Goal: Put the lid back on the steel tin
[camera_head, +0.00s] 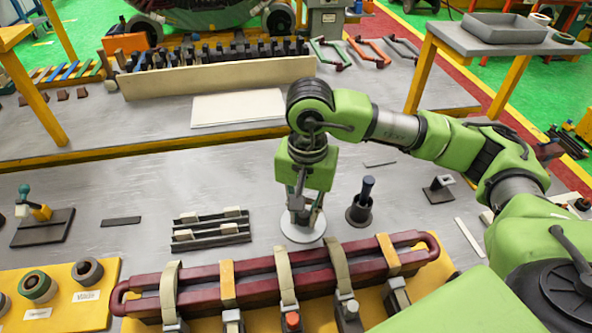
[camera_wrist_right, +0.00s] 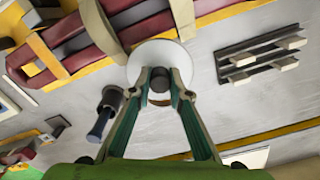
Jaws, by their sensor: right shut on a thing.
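My right gripper (camera_head: 302,205) points down over a pale round disc (camera_head: 304,236) on the grey bench. In the right wrist view its fingertips (camera_wrist_right: 160,80) are closed on a small dark round piece (camera_wrist_right: 160,76), with the pale disc (camera_wrist_right: 150,53) behind it. I cannot tell whether that piece is the lid's knob or part of the tin, nor whether it touches the disc. A dark metal pot (camera_head: 357,214) with a blue-handled tool (camera_head: 367,188) standing in it is just right of the gripper. No other tin can be made out. My left gripper is out of view.
A long dark red coil (camera_head: 275,280) with straps lies close in front of the gripper. Slotted grey strips (camera_head: 210,230) lie to its left, and a small stand (camera_head: 439,190) is to the right. Bare bench (camera_head: 140,190) shows at the left.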

